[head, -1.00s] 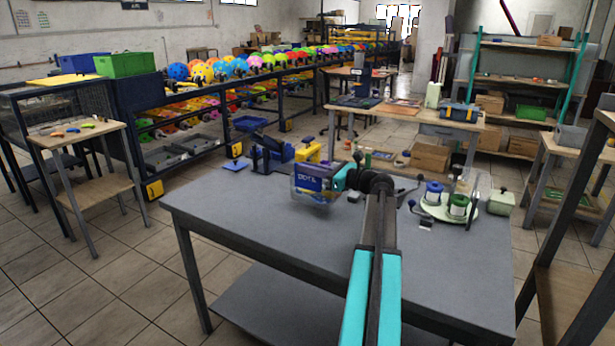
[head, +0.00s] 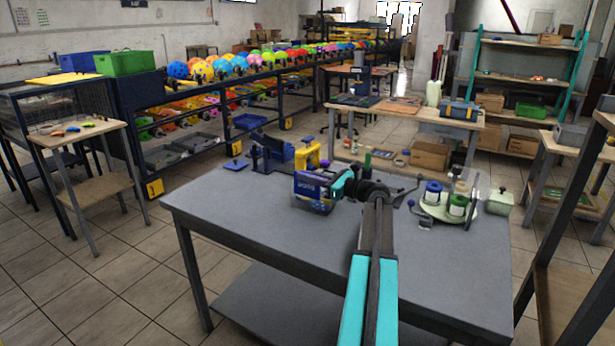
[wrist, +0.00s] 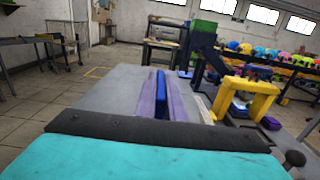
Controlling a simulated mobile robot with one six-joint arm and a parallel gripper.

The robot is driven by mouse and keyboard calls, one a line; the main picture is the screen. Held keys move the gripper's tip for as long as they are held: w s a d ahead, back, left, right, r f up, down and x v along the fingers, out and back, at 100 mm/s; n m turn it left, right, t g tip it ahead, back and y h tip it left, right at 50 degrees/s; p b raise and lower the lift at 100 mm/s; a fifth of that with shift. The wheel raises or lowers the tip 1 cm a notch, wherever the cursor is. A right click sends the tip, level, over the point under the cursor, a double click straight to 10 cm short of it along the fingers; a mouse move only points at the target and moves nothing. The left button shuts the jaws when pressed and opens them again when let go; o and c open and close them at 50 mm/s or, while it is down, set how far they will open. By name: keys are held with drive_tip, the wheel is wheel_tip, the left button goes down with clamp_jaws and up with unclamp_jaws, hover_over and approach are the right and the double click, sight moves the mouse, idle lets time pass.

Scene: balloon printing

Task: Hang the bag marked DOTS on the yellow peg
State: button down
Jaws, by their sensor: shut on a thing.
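The bag (head: 313,190) is clear with a blue label, whose lettering is too small to read surely now. My gripper (head: 343,186) is shut on its right end in the head view and holds it above the grey table. In the wrist view the bag (wrist: 162,98) shows nearly edge-on as a purple and blue strip, beyond the dark and teal gripper body. A yellow stand (head: 308,156) is just behind the bag and shows as a yellow frame in the wrist view (wrist: 247,88). I cannot clearly make out its peg.
A round green tray (head: 440,210) with spools and a pale green box (head: 499,202) stand at right. The grey table's front left (head: 235,222) is clear.

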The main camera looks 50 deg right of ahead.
drive_tip(key=c, duration=1.8)
unclamp_jaws()
drive_tip(key=shift+c, duration=0.2)
drive_tip(key=shift+f+b, duration=0.2)
drive_tip(key=shift+b, duration=0.5)
drive_tip(key=v, duration=1.3)
drive_tip(key=shift+s, duration=0.4)
drive_tip(key=shift+d+r, duration=0.1)
